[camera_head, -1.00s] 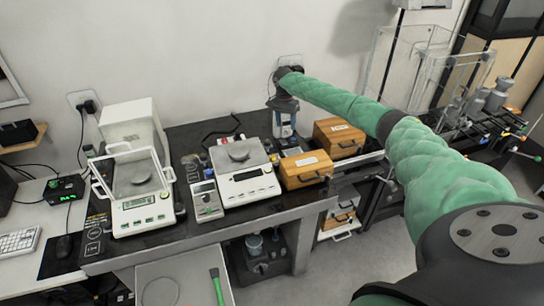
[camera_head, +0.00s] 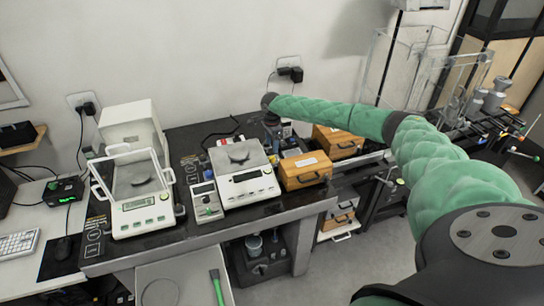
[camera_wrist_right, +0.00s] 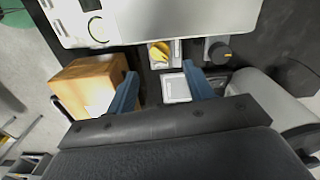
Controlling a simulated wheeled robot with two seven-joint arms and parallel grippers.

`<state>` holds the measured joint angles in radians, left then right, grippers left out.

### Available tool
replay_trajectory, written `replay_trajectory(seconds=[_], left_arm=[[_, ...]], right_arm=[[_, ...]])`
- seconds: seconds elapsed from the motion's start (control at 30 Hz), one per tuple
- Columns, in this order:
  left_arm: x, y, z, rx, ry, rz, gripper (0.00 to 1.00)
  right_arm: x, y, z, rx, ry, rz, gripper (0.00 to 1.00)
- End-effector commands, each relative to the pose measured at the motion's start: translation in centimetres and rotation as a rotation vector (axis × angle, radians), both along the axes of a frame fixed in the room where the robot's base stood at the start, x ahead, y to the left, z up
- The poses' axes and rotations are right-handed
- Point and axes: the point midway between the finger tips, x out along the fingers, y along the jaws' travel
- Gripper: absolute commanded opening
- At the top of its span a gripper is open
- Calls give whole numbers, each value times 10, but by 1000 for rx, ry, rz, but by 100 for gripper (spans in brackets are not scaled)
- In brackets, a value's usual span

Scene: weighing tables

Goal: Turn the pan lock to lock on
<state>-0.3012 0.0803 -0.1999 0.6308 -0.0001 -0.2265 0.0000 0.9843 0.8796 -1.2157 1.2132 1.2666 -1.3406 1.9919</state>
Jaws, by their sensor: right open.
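In the right wrist view a yellow knob (camera_wrist_right: 160,50) sits on a small white block close to the balance edge. I take it to be the pan lock; its setting is not readable. A black knob (camera_wrist_right: 217,52) stands to its right. My right gripper (camera_wrist_right: 161,90) is open, with its two blue fingers apart and nothing between them. The yellow knob shows just beyond the gap between the fingertips. In the head view the right gripper (camera_head: 280,130) is behind the open-pan balance (camera_head: 247,180), partly hidden by my arm. My left gripper is not in view.
Wooden boxes (camera_head: 305,172) stand right of the balance; one also shows in the right wrist view (camera_wrist_right: 88,80). A draft-shield balance (camera_head: 140,200) and a small handheld-like device (camera_head: 206,201) stand to the left. The wall is close behind.

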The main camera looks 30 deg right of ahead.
Motion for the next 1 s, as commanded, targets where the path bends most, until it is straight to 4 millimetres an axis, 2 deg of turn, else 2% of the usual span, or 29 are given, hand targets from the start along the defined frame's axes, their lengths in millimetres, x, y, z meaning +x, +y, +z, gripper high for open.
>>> replay_trajectory(seconds=[0.17, 0.4, 0.6, 0.93, 0.97, 1.0], left_arm=[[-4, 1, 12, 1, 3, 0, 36], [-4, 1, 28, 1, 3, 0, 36], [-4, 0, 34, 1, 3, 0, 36], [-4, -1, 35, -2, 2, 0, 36], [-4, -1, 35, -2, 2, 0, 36], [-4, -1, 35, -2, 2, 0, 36]], right_arm=[[0, 1, -16, -1, 3, 0, 52], [-1, 0, -51, -2, 3, 0, 52], [0, 0, -70, -1, 2, 1, 52], [0, 0, -75, -1, 1, 1, 52], [0, 0, -75, -1, 1, 1, 50], [0, 0, -75, -1, 1, 1, 42]])
